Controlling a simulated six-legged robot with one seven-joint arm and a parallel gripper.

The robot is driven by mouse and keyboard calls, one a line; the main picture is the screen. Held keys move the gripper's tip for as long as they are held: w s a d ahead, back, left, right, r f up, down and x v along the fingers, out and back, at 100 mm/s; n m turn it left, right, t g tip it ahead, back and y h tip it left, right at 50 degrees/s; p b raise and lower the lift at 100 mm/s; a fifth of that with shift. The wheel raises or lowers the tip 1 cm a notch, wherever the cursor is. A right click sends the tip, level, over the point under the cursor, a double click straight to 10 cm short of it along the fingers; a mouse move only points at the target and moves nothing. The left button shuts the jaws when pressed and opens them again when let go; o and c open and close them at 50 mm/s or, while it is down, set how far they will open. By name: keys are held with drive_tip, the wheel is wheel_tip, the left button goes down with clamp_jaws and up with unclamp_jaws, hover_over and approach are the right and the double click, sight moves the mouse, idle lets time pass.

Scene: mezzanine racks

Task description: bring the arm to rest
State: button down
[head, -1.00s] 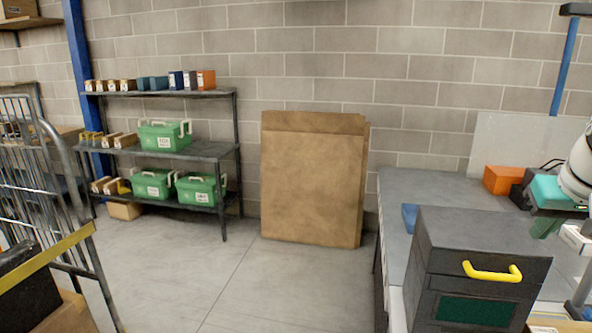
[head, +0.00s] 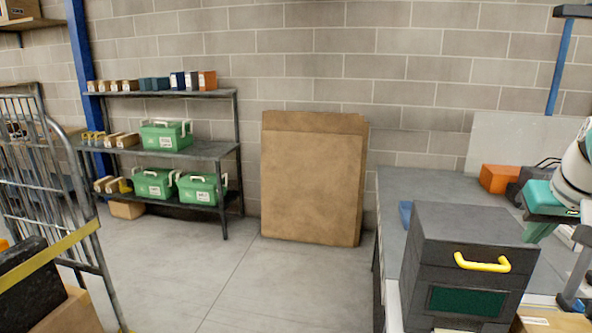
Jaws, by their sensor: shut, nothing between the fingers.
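My gripper is not visible in the head view; no fingertips can be made out. A white and teal jointed part (head: 572,180) is cut off by the right edge, above the grey workbench (head: 425,186). I cannot tell whether it belongs to my arm. A dark grey case with a yellow handle (head: 465,228) stands close in front, at the lower right.
An orange box (head: 499,179) is on the bench's far side. A tall brown cardboard stack (head: 312,185) leans on the wall. A shelf rack (head: 200,151) holds green bins and small boxes. A wire cage trolley (head: 40,170) stands left. The floor between is clear.

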drive_tip(key=s+a+f+n, duration=0.1)
drive_tip(key=s+a+f, duration=0.2)
drive_tip(key=a+f, duration=0.3)
drive_tip(key=s+a+f+n+y, duration=0.1)
drive_tip(key=s+a+f, duration=0.3)
drive_tip(key=a, duration=0.8)
drive_tip(key=s+a+f+n, duration=0.1)
drive_tip(key=s+a+f, duration=0.2)
drive_tip(key=a+f, duration=0.4)
drive_tip(key=shift+s+a+f+t, duration=0.25)
drive_tip(key=shift+a+f+t, duration=0.05)
drive_tip(key=shift+a, duration=0.95)
drive_tip(key=shift+s, duration=0.15)
